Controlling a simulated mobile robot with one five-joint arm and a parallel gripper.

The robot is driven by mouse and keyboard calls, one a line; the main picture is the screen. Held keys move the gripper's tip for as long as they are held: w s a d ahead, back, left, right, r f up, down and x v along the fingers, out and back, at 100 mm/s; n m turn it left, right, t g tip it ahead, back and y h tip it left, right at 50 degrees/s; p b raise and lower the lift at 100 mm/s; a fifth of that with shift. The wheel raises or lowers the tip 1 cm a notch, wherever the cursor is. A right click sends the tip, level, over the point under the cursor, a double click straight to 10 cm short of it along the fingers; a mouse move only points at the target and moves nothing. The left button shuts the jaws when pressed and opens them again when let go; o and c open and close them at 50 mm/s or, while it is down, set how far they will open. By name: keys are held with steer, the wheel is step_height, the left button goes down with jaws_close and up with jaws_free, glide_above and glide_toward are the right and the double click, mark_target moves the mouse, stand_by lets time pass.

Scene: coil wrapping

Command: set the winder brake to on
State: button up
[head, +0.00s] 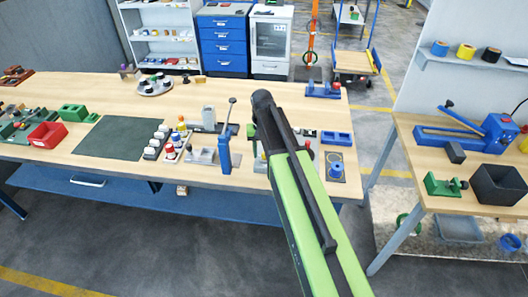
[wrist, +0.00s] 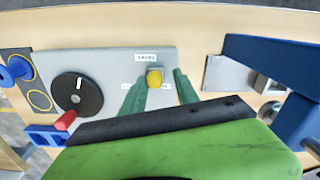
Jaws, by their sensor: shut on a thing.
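In the wrist view a grey winder plate (wrist: 108,62) lies on the wooden bench. I cannot tell which brake setting the knob is at. A black disc (wrist: 77,94) with a red handle (wrist: 66,120) sits on the same plate to the left.
A blue lever press (head: 225,150) stands left of my arm, and its blue body (wrist: 262,55) is at the right of the wrist view. A blue spool (head: 337,170) and blue tray (head: 337,138) are right of my arm. The green mat (head: 120,138) is clear.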

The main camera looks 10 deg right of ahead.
mark_target(263, 154)
steer(key=shift+o, duration=1.2)
steer(key=shift+a, duration=0.15)
steer(key=shift+o, duration=0.2)
steer(key=shift+d, duration=0.35)
step_height(263, 154, up, 18)
steer(key=p, duration=1.7)
steer(key=shift+f, duration=0.25)
steer(key=shift+a, duration=0.1)
